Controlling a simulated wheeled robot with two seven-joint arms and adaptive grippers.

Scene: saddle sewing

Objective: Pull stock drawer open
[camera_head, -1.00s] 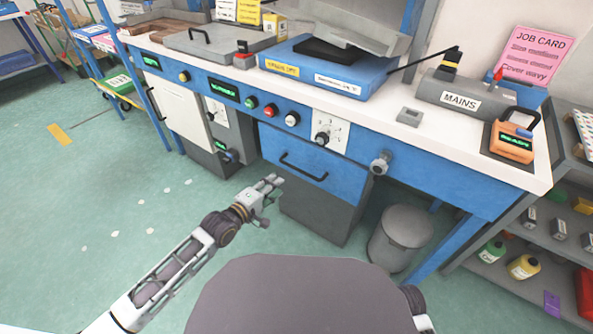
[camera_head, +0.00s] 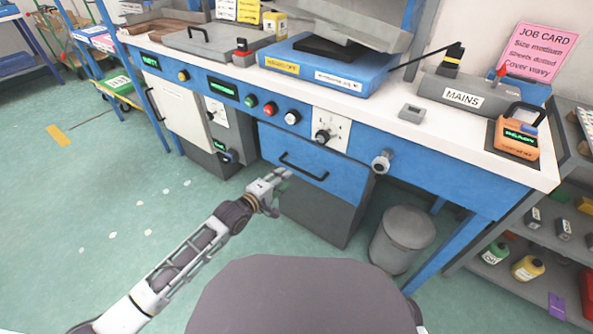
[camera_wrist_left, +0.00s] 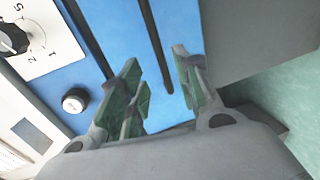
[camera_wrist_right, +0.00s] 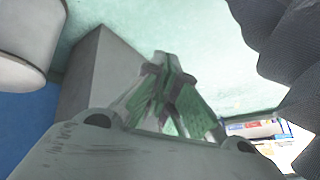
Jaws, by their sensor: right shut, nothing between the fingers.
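The stock drawer (camera_head: 330,184) is a blue front under the bench and appears closed. Its black bar handle (camera_head: 303,172) runs across the front. My left gripper (camera_head: 284,179) is just in front of the drawer, near the handle's left end. In the left wrist view, the left gripper (camera_wrist_left: 160,85) is open, its green-padded fingers apart. The black handle (camera_wrist_left: 155,45) runs down into the gap between them; I cannot tell whether they touch it. In the right wrist view, my right gripper (camera_wrist_right: 168,80) is shut and empty. It is hidden in the head view.
A grey cabinet (camera_head: 318,215) stands below the drawer, with a grey bin (camera_head: 401,240) to its right. A round knob (camera_head: 382,160) sticks out of the bench front to the right. Green floor (camera_head: 120,220) is free on the left.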

